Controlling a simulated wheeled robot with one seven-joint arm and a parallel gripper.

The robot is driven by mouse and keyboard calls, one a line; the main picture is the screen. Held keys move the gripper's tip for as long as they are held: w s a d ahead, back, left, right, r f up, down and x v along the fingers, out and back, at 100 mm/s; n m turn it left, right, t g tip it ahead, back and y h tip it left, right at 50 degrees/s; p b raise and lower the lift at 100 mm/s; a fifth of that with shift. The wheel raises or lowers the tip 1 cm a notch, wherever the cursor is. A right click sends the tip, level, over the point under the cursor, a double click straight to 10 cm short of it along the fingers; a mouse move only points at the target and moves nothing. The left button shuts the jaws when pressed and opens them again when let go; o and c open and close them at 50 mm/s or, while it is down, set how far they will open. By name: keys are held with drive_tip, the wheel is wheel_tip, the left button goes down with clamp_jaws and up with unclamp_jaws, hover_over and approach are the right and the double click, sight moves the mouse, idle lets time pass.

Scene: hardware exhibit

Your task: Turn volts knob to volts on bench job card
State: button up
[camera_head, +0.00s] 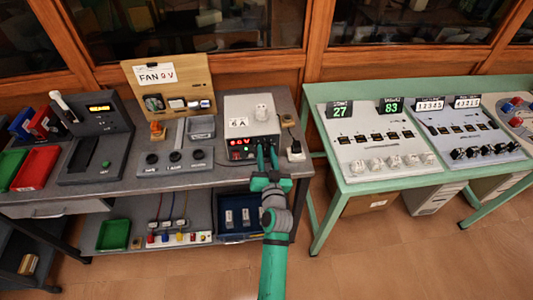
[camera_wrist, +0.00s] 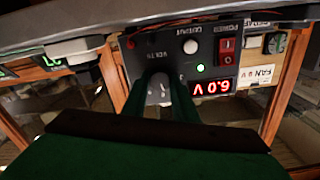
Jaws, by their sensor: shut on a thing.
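The grey power supply (camera_head: 237,107) stands at the right of the grey bench, with a red lit display (camera_head: 241,142) on its front. In the wrist view the volts knob (camera_wrist: 159,87) is a pale round knob with a dark mark. My gripper (camera_head: 267,154) reaches the supply's front, and its two green fingers (camera_wrist: 160,98) are shut on the knob's sides. The display (camera_wrist: 211,87) appears upside down in the wrist view and seems to read 6.0 V. The job card (camera_head: 155,75) reads FAN 9 V on a wooden board.
A green lamp (camera_wrist: 201,68), white button (camera_wrist: 190,46) and red power switch (camera_wrist: 228,43) sit close to the knob. A green table (camera_head: 385,185) is farther right.

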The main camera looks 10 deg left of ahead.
drive_tip(key=m, duration=0.5)
drive_tip(key=shift+d+f+m, duration=0.1)
drive_tip(key=shift+f+m, duration=0.05)
drive_tip(key=shift+m, duration=0.15)
drive_tip(key=m, duration=0.3)
drive_tip(key=shift+s+m, duration=0.1)
drive_tip(key=shift+m, duration=0.7)
